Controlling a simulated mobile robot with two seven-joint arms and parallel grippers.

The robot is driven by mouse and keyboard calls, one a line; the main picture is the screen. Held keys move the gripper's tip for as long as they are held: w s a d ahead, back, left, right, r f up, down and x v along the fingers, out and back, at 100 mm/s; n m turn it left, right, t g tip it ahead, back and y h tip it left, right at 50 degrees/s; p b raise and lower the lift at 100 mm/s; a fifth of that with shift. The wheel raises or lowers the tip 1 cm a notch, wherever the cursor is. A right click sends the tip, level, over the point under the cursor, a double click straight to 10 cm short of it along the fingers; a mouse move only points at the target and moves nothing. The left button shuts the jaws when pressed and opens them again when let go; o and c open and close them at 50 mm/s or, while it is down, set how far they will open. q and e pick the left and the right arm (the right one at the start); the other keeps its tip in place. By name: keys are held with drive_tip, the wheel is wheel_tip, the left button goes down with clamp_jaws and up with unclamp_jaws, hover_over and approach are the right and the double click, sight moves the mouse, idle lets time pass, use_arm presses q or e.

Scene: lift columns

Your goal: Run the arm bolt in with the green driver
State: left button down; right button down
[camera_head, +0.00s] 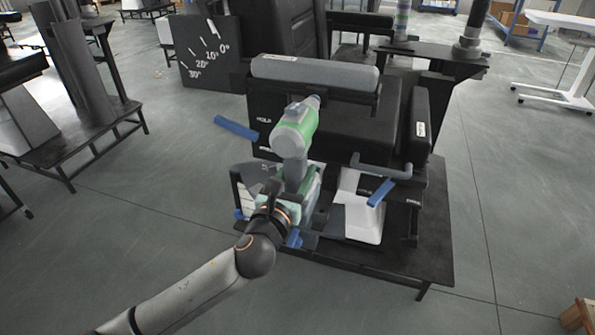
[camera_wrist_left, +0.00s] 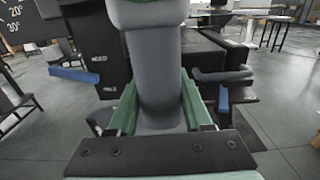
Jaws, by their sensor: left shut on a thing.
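The green driver (camera_head: 296,128) is green and pale grey and stands upright in my left gripper (camera_head: 290,186), its head tipped toward the black seat unit. My left gripper is shut on its grey handle, which also shows between the green fingers in the left wrist view (camera_wrist_left: 155,75). The driver's nose points away to the upper right, in front of the grey roll on the seat unit. I cannot make out the arm bolt; it may be hidden behind the driver. My right gripper is not in view.
The black seat unit (camera_head: 350,136) stands on a dark low table (camera_head: 437,235). Blue bars stick out at its left (camera_head: 236,128) and right (camera_head: 380,192), near a grey bent handle (camera_head: 382,170). A board with angle marks (camera_head: 208,62) stands behind left.

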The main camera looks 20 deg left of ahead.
use_arm(q)
drive_tip(key=shift+w+r, duration=0.2)
drive_tip(key=shift+w, duration=0.1)
drive_tip(key=shift+w, duration=0.15)
idle(0.4)
drive_tip(key=shift+w, duration=0.15)
drive_tip(key=shift+p, duration=0.4)
idle(0.4)
idle(0.5)
